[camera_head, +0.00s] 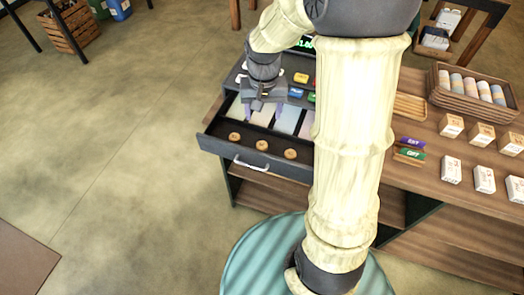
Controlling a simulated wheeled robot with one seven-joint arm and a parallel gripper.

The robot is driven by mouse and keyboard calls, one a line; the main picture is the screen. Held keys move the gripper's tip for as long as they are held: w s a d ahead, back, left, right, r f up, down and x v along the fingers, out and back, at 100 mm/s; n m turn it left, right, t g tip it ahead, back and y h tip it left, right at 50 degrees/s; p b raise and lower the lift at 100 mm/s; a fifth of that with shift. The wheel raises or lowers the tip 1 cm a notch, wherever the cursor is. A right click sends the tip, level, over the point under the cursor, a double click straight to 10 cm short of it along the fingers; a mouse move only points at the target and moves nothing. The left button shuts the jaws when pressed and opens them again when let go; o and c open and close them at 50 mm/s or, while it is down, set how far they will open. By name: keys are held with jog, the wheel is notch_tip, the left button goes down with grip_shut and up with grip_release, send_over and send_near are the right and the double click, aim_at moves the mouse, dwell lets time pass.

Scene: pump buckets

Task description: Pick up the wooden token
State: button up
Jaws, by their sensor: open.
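Several round wooden tokens lie in a row in the front compartments of an open dark drawer (218,146): a left token (234,137), a middle token (262,145) and a right token (290,154). My gripper (264,109) points down over the drawer, above the banknote slots behind the tokens. Its two fingertips are apart, with nothing visible between them. The tokens appear nearer the drawer front than the gripper, and it looks apart from them. Its exact height above the drawer cannot be told. My arm hides the drawer's right end.
The drawer has a pale handle (251,164) on its front. Coloured keys (301,78) sit on the register behind my gripper. To the right, the wooden counter holds small boxes (451,169), signs (411,142) and a tray of rolls (470,87).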

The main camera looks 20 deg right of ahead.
jog(key=shift+w+f+m, duration=0.15)
jog(key=shift+w+f, duration=0.15)
jog(key=shift+w, duration=0.3)
jog(key=shift+w+f+m, duration=0.15)
jog(key=shift+w+f, duration=0.1)
jog(key=shift+w, duration=0.35)
jog(key=p, duration=0.2)
send_over(261, 147)
notch_tip(261, 147, down, 12)
jog(key=shift+f, duration=0.15)
